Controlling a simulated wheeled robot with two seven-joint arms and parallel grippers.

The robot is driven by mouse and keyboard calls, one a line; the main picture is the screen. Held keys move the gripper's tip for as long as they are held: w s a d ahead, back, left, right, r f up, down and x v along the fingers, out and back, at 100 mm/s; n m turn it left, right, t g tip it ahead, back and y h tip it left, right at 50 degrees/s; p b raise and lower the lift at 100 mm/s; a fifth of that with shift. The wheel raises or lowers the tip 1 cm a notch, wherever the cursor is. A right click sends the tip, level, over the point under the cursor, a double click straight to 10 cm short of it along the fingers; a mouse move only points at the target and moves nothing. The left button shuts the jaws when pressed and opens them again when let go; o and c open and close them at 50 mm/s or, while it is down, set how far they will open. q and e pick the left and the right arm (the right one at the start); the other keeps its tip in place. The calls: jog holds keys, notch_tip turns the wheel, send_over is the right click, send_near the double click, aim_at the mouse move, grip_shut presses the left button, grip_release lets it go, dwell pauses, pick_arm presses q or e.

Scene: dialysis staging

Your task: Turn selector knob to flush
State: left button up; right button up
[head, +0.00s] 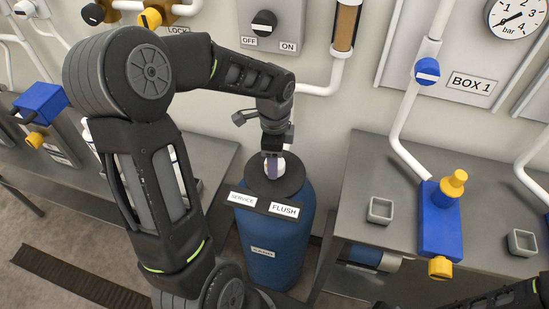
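A blue cylindrical tank (272,245) with a dark round top stands between two grey benches. A white selector knob (281,164) sits on its top. In front of it a dark plate carries a SERVICE label (242,199) on the left and a FLUSH label (284,209) on the right. My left gripper (272,166) points down at the knob, with a finger in front of it. The finger hides part of the knob, so its pointing direction and whether the fingers grip it are unclear. Only part of my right arm shows at the lower right corner; its gripper is out of view.
The right bench (400,160) holds a blue valve body (439,220) with yellow caps and small grey square holders. An OFF/ON switch panel (272,22), a gauge (515,17) and white pipes (407,125) are on the wall behind. A dark floor grating (75,280) lies at lower left.

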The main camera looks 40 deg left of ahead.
pick_arm(q)
jog(key=c, duration=1)
jog(key=shift+o, duration=0.2)
jog(key=shift+n, duration=0.5)
jog(key=n+b, duration=0.1)
jog(key=n, duration=0.2)
jog(key=n+b, duration=0.1)
jog(key=n, duration=0.3)
jog(key=shift+n, duration=0.4)
jog(key=n+b, duration=0.1)
jog(key=n, duration=0.3)
jog(key=shift+n, duration=0.3)
jog(key=n+b, duration=0.1)
jog(key=n, duration=0.3)
jog(key=shift+n, duration=0.3)
